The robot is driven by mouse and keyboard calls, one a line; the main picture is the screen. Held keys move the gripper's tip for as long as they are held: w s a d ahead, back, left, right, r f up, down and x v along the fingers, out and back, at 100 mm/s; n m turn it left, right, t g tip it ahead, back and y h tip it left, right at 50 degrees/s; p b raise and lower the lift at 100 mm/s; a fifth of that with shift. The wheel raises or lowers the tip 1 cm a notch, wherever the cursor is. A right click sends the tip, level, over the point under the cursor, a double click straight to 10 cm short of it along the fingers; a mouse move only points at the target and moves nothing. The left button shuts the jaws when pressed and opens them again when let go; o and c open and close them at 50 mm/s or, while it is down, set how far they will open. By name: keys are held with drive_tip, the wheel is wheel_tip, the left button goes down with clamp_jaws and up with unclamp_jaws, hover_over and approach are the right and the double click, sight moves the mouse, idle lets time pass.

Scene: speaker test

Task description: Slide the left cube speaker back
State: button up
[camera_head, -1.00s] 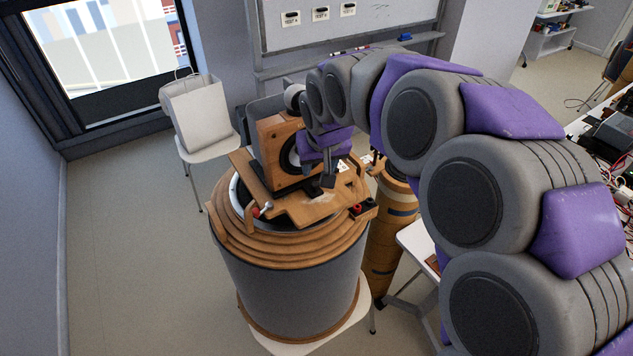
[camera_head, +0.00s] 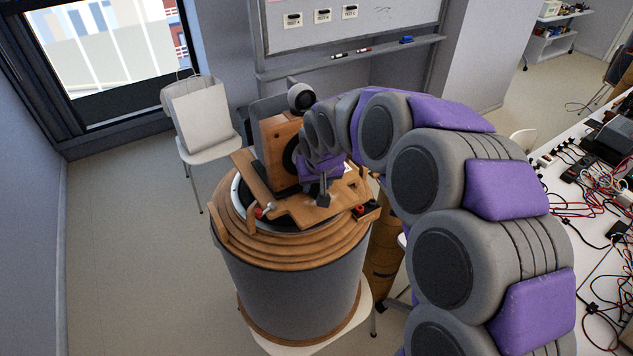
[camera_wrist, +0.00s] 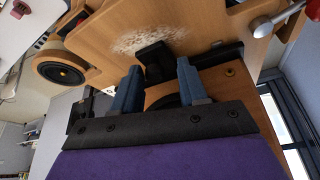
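A wooden cube speaker (camera_head: 276,138) with a dark round driver stands on a wooden deck (camera_head: 300,208) atop the grey drum (camera_head: 290,275). My gripper (camera_head: 322,190) is low over the deck, in front and to the right of the speaker, and my arm hides part of the driver. In the wrist view, my two blue-grey fingers (camera_wrist: 158,85) are apart with nothing held between them. Wood and a dark curved part, seemingly the speaker (camera_wrist: 225,88), show behind them; contact cannot be told. A second cube speaker is not clearly visible.
A ball-shaped grey unit (camera_head: 301,97) sits above the speaker. A small red-and-black part (camera_head: 366,211) is at the deck's right edge. A white chair with a bag (camera_head: 200,115) stands behind left. A cable-strewn table (camera_head: 590,240) is at right. Floor at left is clear.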

drive_tip(key=shift+d, duration=0.25)
drive_tip(key=c, duration=0.5)
clamp_jaws()
drive_tip(key=shift+w+a+r, duration=0.1)
drive_tip(key=w+a+p, duration=0.1)
drive_tip(key=w, duration=0.1)
drive_tip(key=w+a+p, duration=0.1)
drive_tip(key=w+a, duration=0.1)
drive_tip(key=w+a+p, duration=0.1)
drive_tip(key=w, duration=0.1)
drive_tip(key=shift+w+a, duration=0.15)
drive_tip(key=shift+w+a+r, duration=0.1)
drive_tip(key=shift+w, duration=0.15)
